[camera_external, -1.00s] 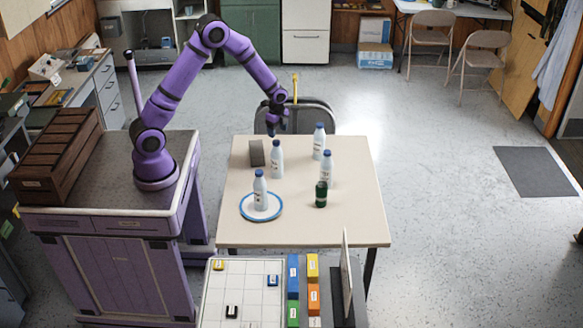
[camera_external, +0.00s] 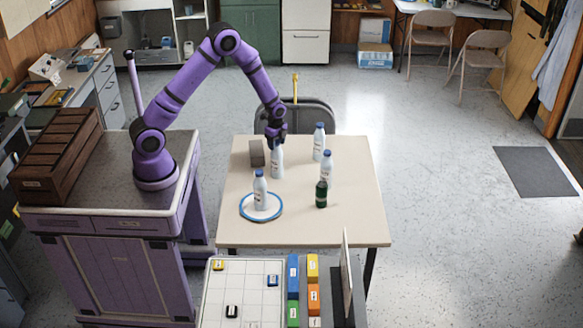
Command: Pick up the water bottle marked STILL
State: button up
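Several white water bottles with blue caps stand upright on the table: one on the left (camera_external: 277,163), one at the back right (camera_external: 319,143), one at the middle right (camera_external: 327,170), and one (camera_external: 260,192) on a blue-rimmed white plate (camera_external: 246,214). Their label print is too small to read, so I cannot tell which is marked STILL. My gripper (camera_external: 276,141) is at the top of the left bottle and hides its cap. I cannot tell whether its fingers touch the bottle or are shut.
A small dark green bottle (camera_external: 321,195) stands in front of the middle right bottle. A grey block (camera_external: 256,153) stands just left of the left bottle. A dark chair (camera_external: 318,116) is behind the table (camera_external: 350,222). The table's front right is clear.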

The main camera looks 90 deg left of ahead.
grip_shut()
